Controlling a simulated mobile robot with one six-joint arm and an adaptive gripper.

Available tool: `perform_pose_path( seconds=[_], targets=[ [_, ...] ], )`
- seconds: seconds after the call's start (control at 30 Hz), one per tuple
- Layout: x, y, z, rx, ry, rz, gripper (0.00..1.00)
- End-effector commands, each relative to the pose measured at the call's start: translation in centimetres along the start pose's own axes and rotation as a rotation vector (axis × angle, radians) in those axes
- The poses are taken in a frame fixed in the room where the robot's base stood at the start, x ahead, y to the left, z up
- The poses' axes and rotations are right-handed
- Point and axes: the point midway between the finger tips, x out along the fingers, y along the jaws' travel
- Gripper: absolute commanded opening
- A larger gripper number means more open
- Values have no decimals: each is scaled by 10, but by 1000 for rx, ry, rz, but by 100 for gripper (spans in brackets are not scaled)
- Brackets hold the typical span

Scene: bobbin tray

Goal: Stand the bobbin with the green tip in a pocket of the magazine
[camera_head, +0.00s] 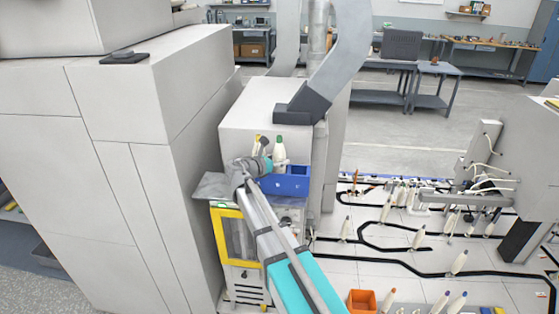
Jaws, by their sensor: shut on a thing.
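The bobbin with the green tip (279,152) is pale and upright, its tip pointing up, at the left part of a blue box (289,187). This box, with an open top, appears to be the magazine; its pockets are too small to make out. My gripper (268,165) reaches from the left and is shut on the green-tipped bobbin. The bobbin's lower end is at the box's rim, and I cannot tell whether it is inside a pocket. A second bobbin with a yellow tip (257,142) shows just behind my gripper, partly hidden.
A tall white cabinet (180,130) stands close on the left. A white machine housing (262,108) with a grey duct rises behind the box. On the right, several bobbins stand along black floor tracks (410,273). An orange bin (361,301) is at the bottom.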

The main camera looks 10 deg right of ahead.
Motion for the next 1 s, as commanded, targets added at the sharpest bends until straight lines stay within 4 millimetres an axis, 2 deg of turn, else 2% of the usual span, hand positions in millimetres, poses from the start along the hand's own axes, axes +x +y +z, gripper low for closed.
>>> perform_pose_path(
  seconds=[0.37,0.4,0.53,0.57,1.0],
  targets=[
    [0,0,0,0,0,0,14],
    [0,0,0,0,0,0,74],
    [0,0,0,0,0,0,98],
    [0,0,0,0,0,0,100],
    [0,0,1,0,1,1,100]
  ],
)
